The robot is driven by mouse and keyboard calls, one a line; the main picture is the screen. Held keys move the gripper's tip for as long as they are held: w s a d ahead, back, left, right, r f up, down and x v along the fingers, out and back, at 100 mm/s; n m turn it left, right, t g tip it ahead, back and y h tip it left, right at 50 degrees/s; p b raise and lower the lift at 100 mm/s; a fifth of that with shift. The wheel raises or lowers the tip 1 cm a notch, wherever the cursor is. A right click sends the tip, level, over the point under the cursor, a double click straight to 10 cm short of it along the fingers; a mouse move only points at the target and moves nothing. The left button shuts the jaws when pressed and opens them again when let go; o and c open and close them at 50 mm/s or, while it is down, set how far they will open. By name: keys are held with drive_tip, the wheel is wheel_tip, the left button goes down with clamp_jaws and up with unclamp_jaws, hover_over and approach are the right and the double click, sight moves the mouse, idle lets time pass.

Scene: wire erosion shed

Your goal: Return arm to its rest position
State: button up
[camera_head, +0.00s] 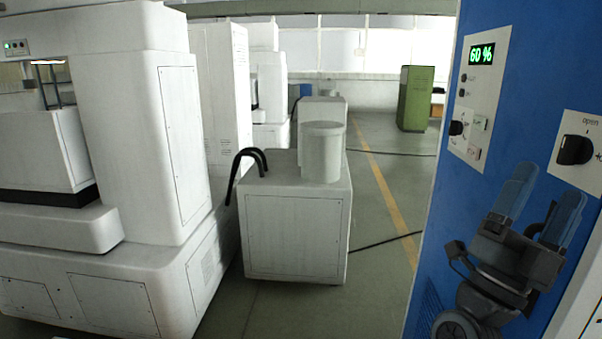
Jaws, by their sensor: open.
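My gripper (541,208) is at the lower right of the head view, in front of a blue cabinet panel. Its two blue-grey fingers point up and stand apart, with a gap between them. The gripper is open and nothing shows between the fingers. Its dark body and part of my arm show below, running down to the bottom edge of the picture. The rest of my arm is out of view.
The blue cabinet (450,225) stands close at right, with a "60 %" display (482,54) and black knobs, one marked "open" (574,150). A white machine (140,130) fills the left. A white unit (295,225) stands mid-floor. Open floor with a yellow line (385,195) lies between.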

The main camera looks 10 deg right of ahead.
drive_tip(key=s+a+f+n+t+y, duration=0.4)
drive_tip(key=s+f+n+t+y, duration=0.4)
drive_tip(key=n+y, duration=0.55)
drive_tip(key=s+a+f+n+t+y, duration=0.5)
drive_tip(key=f+n+y, duration=0.4)
drive_tip(key=n+y, duration=0.45)
drive_tip(key=s+a+f+g, duration=0.3)
drive_tip(key=s+g, duration=0.1)
drive_tip(key=s, duration=0.5)
drive_tip(key=s+a+f+m+g+y, duration=0.1)
drive_tip(key=s+a+f+g, duration=0.2)
drive_tip(key=s, duration=0.6)
drive_tip(key=shift+s+f+g, duration=0.35)
drive_tip(key=shift+f+g, duration=0.35)
